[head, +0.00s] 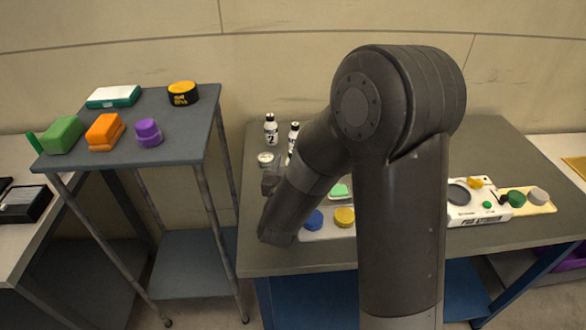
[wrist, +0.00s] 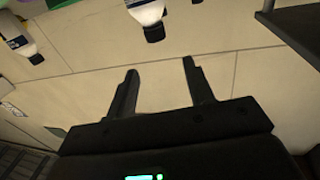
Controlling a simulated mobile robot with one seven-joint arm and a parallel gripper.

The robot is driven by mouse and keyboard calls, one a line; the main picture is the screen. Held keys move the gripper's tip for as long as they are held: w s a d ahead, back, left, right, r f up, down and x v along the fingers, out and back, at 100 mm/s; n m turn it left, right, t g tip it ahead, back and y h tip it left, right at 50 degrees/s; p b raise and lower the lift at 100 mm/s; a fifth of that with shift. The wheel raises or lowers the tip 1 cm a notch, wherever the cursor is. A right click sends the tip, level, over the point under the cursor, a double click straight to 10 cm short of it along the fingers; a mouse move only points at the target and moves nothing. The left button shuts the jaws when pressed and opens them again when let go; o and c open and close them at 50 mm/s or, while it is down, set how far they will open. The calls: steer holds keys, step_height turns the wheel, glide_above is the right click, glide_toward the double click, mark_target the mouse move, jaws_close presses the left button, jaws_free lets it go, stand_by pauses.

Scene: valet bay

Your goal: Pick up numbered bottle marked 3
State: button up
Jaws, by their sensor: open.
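Two small white bottles with black caps stand at the back left of the right-hand table in the head view. One bottle (head: 270,130) reads 2. The other bottle (head: 293,133) is partly hidden by my arm, and I cannot read its number for sure. In the wrist view, which looks upside down, one bottle (wrist: 147,12) is at the top centre and another bottle (wrist: 17,38) at the top left; their numbers are not readable. My gripper (wrist: 160,88) is open, with nothing between its fingers. In the head view it is low at the table's left side.
Blue (head: 314,219) and yellow (head: 344,216) round pieces lie near the front edge. A higher side table (head: 170,118) with colored blocks stands to the left. A white device (head: 475,213) is at the right.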

step_height(320, 180, down, 2)
steer(key=shift+f, duration=0.25)
steer(key=shift+w+d+f, duration=0.1)
steer(key=shift+w+d, duration=0.15)
steer(key=shift+w, duration=0.7)
steer(key=shift+w+d, duration=0.15)
steer(key=shift+w, duration=0.75)
steer(key=shift+w+d, duration=0.2)
steer(key=shift+w, duration=0.75)
steer(key=shift+w+d, duration=0.15)
steer(key=shift+w, duration=0.75)
steer(key=shift+c, duration=0.5)
jaws_close()
